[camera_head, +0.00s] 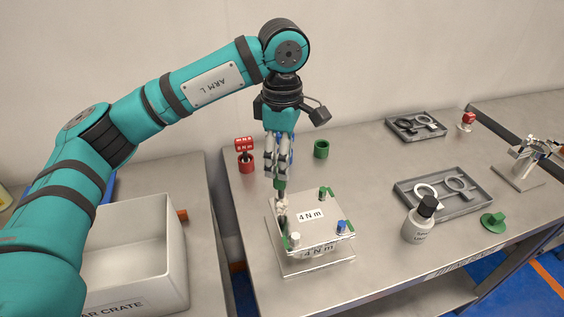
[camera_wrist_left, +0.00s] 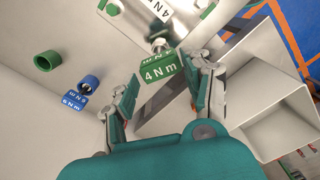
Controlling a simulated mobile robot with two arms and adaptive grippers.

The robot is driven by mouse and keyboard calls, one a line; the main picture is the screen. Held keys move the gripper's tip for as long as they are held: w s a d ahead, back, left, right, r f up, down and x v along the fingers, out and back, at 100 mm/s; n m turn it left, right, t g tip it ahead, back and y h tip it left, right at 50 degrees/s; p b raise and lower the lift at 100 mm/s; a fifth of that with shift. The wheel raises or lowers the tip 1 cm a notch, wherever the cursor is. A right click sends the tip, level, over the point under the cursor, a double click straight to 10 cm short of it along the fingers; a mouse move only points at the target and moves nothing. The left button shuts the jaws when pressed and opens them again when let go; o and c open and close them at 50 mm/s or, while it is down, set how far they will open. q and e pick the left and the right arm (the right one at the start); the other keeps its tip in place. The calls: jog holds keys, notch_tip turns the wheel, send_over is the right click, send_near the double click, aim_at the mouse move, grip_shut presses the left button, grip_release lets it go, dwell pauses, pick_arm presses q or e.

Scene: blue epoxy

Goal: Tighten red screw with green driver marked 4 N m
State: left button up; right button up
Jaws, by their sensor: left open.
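The green driver (camera_head: 281,186) stands at the far left corner of the metal plate (camera_head: 312,213), which is labelled 4 N m. In the left wrist view its green head (camera_wrist_left: 160,70) reads 4 N m, with a silver part toward the plate. My left gripper (camera_head: 278,170) points down just above it. In the wrist view the fingers (camera_wrist_left: 162,98) are apart, one on each side of the driver, with gaps visible. Green (camera_head: 323,193), blue (camera_head: 341,226) and white (camera_head: 295,239) screw heads show on the plate. I see no red screw; the driver may hide it. My right gripper is not in view.
A red driver in a red holder (camera_head: 246,163) and an empty green holder (camera_head: 320,149) stand behind the plate. A blue holder (camera_wrist_left: 88,84) is near. A white crate (camera_head: 160,262) is left; a bottle (camera_head: 419,221) and grey tray (camera_head: 472,207) are right.

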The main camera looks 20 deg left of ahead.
pick_arm(q)
jog(key=shift+n, duration=0.4)
jog(key=shift+f+b, duration=0.55)
jog(key=shift+f, duration=0.15)
